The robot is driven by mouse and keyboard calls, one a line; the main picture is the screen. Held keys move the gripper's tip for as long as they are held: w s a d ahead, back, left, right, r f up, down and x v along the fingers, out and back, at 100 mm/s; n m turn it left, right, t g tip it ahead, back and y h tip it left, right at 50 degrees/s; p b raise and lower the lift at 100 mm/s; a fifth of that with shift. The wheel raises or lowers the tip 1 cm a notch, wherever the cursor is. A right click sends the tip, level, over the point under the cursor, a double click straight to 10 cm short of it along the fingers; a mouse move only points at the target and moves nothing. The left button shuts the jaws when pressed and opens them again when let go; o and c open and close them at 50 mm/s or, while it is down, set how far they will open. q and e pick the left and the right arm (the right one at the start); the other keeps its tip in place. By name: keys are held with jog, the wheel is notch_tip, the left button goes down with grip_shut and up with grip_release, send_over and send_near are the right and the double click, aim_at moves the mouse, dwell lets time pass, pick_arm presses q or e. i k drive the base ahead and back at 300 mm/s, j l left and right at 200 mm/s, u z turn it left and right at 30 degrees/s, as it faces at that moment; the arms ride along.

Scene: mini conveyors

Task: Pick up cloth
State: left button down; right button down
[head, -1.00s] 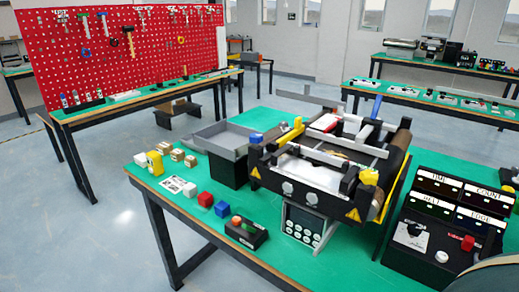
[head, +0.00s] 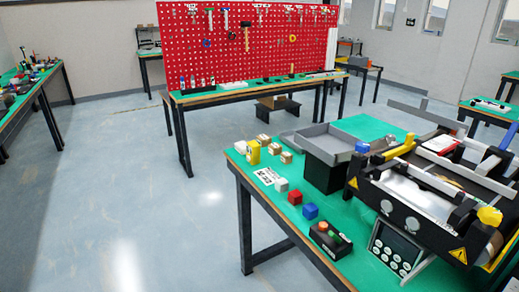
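I cannot make out a cloth anywhere in the head view. The nearest work table (head: 372,127) has a green top and carries a mini conveyor (head: 459,251) at the right. A pale, shiny sheet-like surface (head: 415,197) shows on the conveyor; I cannot tell what it is. Neither of my grippers can be made out in the view.
A grey tray (head: 327,150), a yellow block (head: 253,153), a red cube (head: 295,197), a blue cube (head: 310,211) and a black button box (head: 330,239) stand on the near table. A red pegboard (head: 280,58) rises behind another table. Open floor (head: 140,190) lies left.

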aim_at(241, 147)
jog(key=i+j+u, duration=0.15)
jog(key=i+u, duration=0.35)
jog(key=i, duration=0.7)
